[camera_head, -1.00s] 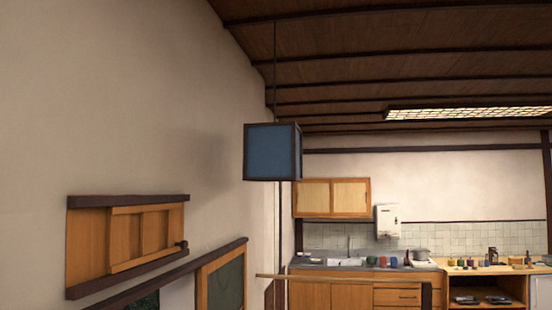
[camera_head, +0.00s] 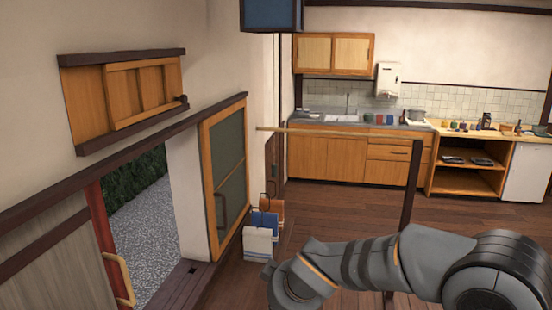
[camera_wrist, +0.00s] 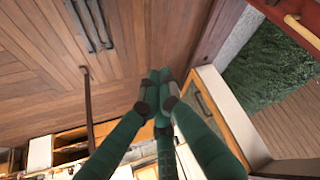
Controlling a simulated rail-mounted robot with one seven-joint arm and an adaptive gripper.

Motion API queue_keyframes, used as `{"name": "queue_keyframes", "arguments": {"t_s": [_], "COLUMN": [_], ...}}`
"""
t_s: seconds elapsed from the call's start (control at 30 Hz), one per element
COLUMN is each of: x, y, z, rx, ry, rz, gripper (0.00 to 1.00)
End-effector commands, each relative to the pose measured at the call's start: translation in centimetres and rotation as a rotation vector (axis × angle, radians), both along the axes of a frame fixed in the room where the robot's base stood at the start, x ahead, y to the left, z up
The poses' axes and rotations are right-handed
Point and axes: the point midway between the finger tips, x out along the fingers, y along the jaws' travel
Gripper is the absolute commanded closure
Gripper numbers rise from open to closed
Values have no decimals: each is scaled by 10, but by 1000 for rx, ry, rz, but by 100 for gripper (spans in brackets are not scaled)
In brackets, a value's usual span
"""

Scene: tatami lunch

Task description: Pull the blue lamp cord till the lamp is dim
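The blue lamp (camera_head: 272,14), a dark-framed box, hangs at the top edge of the head view, and only its lower part shows. I cannot make out a blue cord. A thin dark vertical line runs below the lamp, but I cannot tell whether it is a cord or a wall edge. The lamp shows no clear glow. My gripper (camera_wrist: 159,78) shows in the wrist view with its green fingers drawn together at their dark tips, and nothing visible is between them. In the head view my arm reaches leftward at the lower right, low and well below the lamp.
A wooden bar (camera_head: 340,132) on a dark post (camera_head: 408,190) crosses in front of the kitchen counter (camera_head: 325,158). A green-panelled wooden door (camera_head: 228,170) and an open doorway (camera_head: 145,210) are at left. White, blue and orange cloths (camera_head: 262,222) hang low beside the door.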

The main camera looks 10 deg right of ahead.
Motion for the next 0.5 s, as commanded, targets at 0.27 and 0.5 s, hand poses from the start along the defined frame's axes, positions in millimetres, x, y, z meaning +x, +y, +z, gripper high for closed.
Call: {"name": "queue_keyframes", "arguments": {"t_s": [0.27, 0.5], "x": [8, -55], "y": [56, 126], "z": [119, 189], "rx": [-39, 32], "ry": [227, 460], "rz": [-425, -698], "gripper": [100, 100]}}
